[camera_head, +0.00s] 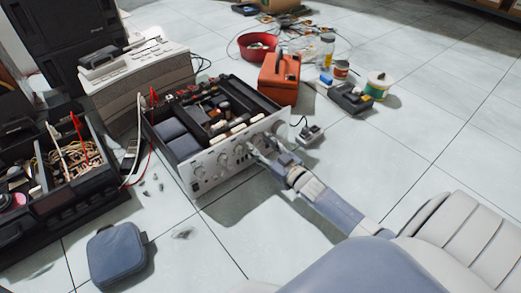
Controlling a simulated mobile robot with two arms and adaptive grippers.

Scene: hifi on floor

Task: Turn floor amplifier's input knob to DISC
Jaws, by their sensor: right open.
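The amplifier (209,176) sits on the tiled floor with its top open and its silver front panel facing me. The fingers cover part of the panel. I cannot tell whether they touch or surround a knob, and the knob labels are too small to read. My left gripper is out of view.
An orange toolbox (279,80) stands behind the amplifier's right end. A small device (310,134) lies right of the panel. The floor at right is mostly clear.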

